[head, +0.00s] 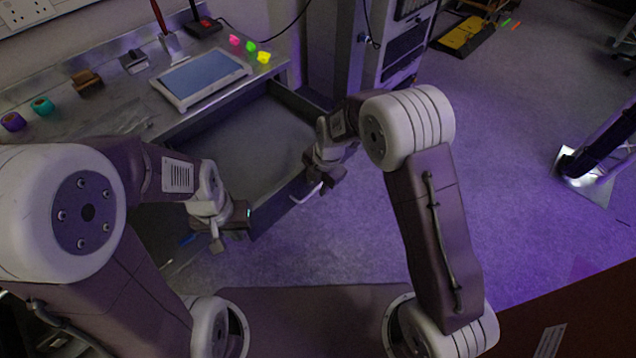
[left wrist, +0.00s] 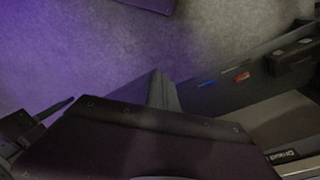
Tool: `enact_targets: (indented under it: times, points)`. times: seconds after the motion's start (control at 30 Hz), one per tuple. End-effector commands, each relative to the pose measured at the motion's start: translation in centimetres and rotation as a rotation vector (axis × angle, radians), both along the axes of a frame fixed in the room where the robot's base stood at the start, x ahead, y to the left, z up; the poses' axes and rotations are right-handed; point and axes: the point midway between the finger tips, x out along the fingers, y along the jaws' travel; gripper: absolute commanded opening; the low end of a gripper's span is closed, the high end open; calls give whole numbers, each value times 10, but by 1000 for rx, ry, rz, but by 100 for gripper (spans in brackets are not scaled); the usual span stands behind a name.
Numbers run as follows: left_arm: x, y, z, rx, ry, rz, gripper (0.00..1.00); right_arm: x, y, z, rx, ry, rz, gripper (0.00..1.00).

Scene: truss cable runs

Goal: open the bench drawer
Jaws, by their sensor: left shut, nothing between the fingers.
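The bench drawer (head: 245,130) is pulled out from under the bench top, and its grey interior looks empty. Its dark front panel (head: 270,211) faces the floor side. A pale curved handle (head: 307,194) shows on the front. My right gripper (head: 322,182) is at the right end of the front, close to the handle. Whether its fingers are around the handle or open is unclear. My left gripper (head: 217,236) is shut and empty beside the left end of the drawer front. Part of the drawer's left side is hidden behind my left arm.
The bench top (head: 120,115) holds a tablet (head: 200,78), tape rolls (head: 42,105), a brown block (head: 87,82) and small coloured pieces (head: 250,46). A rack cabinet (head: 395,50) stands right of the bench. Open floor (head: 530,120) lies to the right. Blue (left wrist: 207,84) and red (left wrist: 242,76) marks show in the left wrist view.

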Motion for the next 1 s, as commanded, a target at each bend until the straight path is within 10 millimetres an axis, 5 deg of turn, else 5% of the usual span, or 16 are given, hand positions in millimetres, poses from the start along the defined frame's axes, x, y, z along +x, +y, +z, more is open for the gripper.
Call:
enact_targets:
  times: [0.5,1.0]
  points:
    - [0,0,9,0,0,0,0,-11,-12,86,1,-4,0,33]
    - [0,0,8,0,0,0,0,-12,-13,89,0,-1,0,33]
